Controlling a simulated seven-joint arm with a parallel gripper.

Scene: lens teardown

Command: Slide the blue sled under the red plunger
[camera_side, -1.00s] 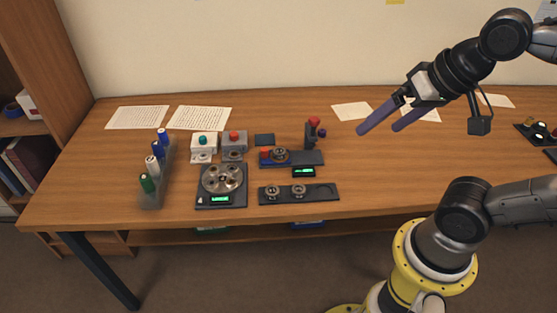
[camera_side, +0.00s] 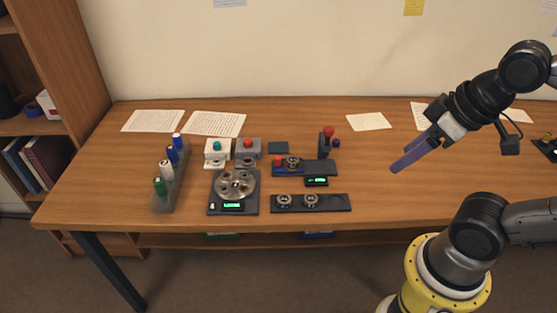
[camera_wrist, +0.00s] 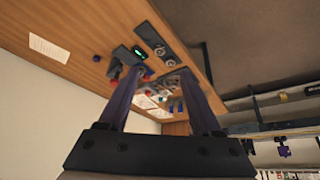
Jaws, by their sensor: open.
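The blue sled (camera_side: 283,172) lies at the left end of a dark track (camera_side: 322,167). It has a red knob (camera_side: 277,161) and carries a metal ring part (camera_side: 293,162). The red plunger (camera_side: 328,131) tops a dark upright stand (camera_side: 325,146) behind the track's right half, so the sled is left of it. My gripper (camera_side: 395,168) hangs in the air right of the track, touching nothing. Its purple fingers overlap in the side view. In the wrist view the fingers (camera_wrist: 160,72) stand apart and empty, and partly hide the small parts beyond.
A scale (camera_side: 249,205) with a round metal carrier and a bottle rack (camera_side: 162,203) stand left. A dark tray (camera_side: 340,203) with rings lies in front, beside a small display (camera_side: 316,182). A purple ball (camera_side: 336,143) sits beside the stand. The table's right half is mostly clear.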

